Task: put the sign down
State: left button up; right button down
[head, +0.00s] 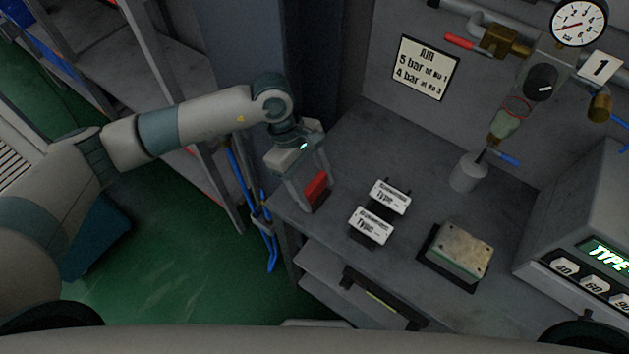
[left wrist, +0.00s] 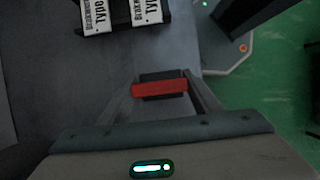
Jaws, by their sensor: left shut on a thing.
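A small red sign (head: 315,187) is between the fingers of my left gripper (head: 306,200), at the left end of the grey bench. In the left wrist view the red sign (left wrist: 160,88) shows as a red bar with a dark part behind it, and the fingers of my left gripper (left wrist: 162,92) close on it from both sides. The sign is low over the bench near its left edge; I cannot tell whether it touches the top. My right gripper is not in view.
Two white "Type" signs (head: 390,196) (head: 371,226) stand on the grey bench (head: 345,150), right of the gripper. A metal block (head: 458,250) sits farther right, near a display box (head: 590,250). Blue hoses (head: 262,215) hang beside the bench's left edge. Bare bench lies behind the signs.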

pick_arm(q)
jog(key=shift+f, duration=0.15)
jog(key=shift+f+b, duration=0.1)
jog(key=shift+b, duration=0.2)
jog(key=o, duration=1.1)
jog(key=shift+c, duration=0.2)
jog(key=shift+r, duration=0.2)
jog(key=shift+w+a+r, duration=0.15)
jog(key=shift+a+r, duration=0.05)
jog(key=shift+r, duration=0.2)
jog(key=b+v, duration=0.5)
jog(key=v, duration=0.6)
jog(key=shift+b, duration=0.3)
